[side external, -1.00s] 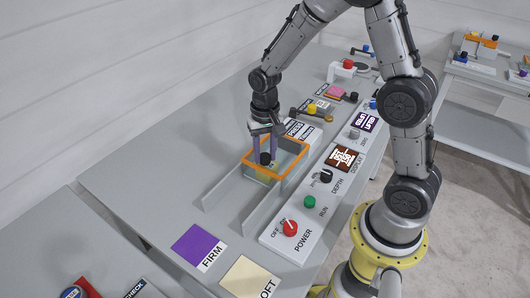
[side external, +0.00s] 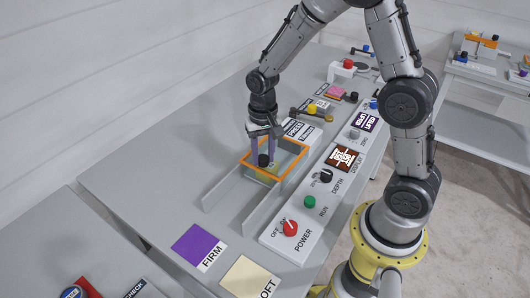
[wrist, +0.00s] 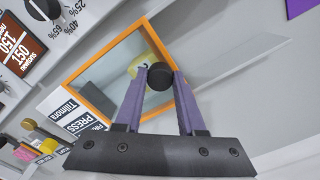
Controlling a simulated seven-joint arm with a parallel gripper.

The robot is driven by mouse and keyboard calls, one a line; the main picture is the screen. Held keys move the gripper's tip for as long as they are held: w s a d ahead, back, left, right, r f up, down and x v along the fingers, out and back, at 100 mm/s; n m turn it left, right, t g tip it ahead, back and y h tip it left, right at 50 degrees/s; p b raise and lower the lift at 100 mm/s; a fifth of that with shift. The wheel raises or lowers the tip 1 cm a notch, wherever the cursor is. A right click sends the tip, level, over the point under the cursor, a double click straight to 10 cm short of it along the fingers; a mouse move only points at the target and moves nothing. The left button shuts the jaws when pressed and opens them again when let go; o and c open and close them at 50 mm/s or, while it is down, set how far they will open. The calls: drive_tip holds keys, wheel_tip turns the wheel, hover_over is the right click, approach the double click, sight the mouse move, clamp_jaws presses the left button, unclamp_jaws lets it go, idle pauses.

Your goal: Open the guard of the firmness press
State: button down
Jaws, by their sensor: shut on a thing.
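The guard (side external: 290,172) of the firmness press is a clear panel with an orange frame, between two low grey rails. It also shows in the wrist view (wrist: 91,99). A round black knob (side external: 263,161) sits at its near-left side. My gripper (side external: 264,154) reaches down with two purple fingers and is shut on this knob (wrist: 160,77), which lies between the fingertips in the wrist view. A pale yellow thing (wrist: 140,64) shows behind the knob, partly hidden. The press labels (side external: 298,130) lie just behind the guard.
Grey rails (side external: 221,187) run toward the front left with bare space between them. A white control panel (side external: 273,244) with a red power knob (side external: 290,228), green run button (side external: 309,202) and black depth knob (side external: 326,175) stands along the right. Purple FIRM (side external: 200,243) and cream SOFT (side external: 248,278) pads lie in front.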

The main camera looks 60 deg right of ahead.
drive_tip(key=a, duration=1.5)
drive_tip(key=shift+a+r, duration=0.15)
drive_tip(key=shift+a, duration=0.05)
drive_tip(key=c, duration=0.5)
unclamp_jaws()
wheel_tip(320, 180, up, 14)
